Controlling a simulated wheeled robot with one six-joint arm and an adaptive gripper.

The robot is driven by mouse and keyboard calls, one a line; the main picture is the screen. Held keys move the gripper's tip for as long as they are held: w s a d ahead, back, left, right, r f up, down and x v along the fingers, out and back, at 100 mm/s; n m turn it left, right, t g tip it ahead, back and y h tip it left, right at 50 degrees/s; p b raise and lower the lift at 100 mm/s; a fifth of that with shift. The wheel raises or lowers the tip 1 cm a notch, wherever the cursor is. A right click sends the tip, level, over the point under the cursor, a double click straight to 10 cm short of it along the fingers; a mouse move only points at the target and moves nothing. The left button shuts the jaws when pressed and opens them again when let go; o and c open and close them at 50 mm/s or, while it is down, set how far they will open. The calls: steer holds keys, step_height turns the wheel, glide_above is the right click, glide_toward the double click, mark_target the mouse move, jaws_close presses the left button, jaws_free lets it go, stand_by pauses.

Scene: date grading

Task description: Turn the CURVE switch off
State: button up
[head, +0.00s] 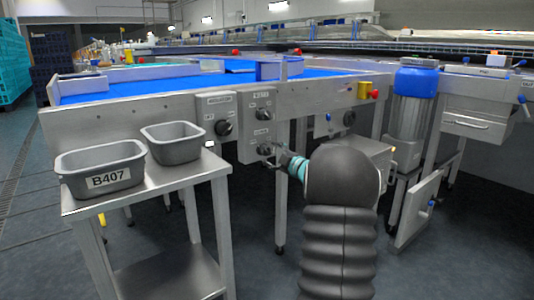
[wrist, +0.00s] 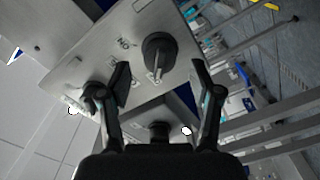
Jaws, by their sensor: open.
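In the head view a steel switch panel (head: 247,140) on the conveyor's side carries two dark round knobs, an upper knob (head: 263,114) and a lower knob (head: 265,149). Small labels sit above them; I cannot read which says CURVE. My gripper (head: 274,161) is at the lower knob, partly hidden by my arm. In the wrist view my gripper (wrist: 160,80) is open, its fingers apart. A black knob with a pale pointer bar (wrist: 158,52) lies ahead between the fingertips; no contact is clear. Another knob (wrist: 90,97) shows beside the left finger, partly covered.
A second panel with one black knob (head: 223,128) is just left. A steel table (head: 190,173) with two grey bins, one marked B407 (head: 100,168), stands at the left. A red button (head: 375,94) and blue-topped canister (head: 415,80) are to the right.

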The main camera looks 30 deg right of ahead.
steer(key=s, duration=0.8)
steer(key=shift+d, duration=0.3)
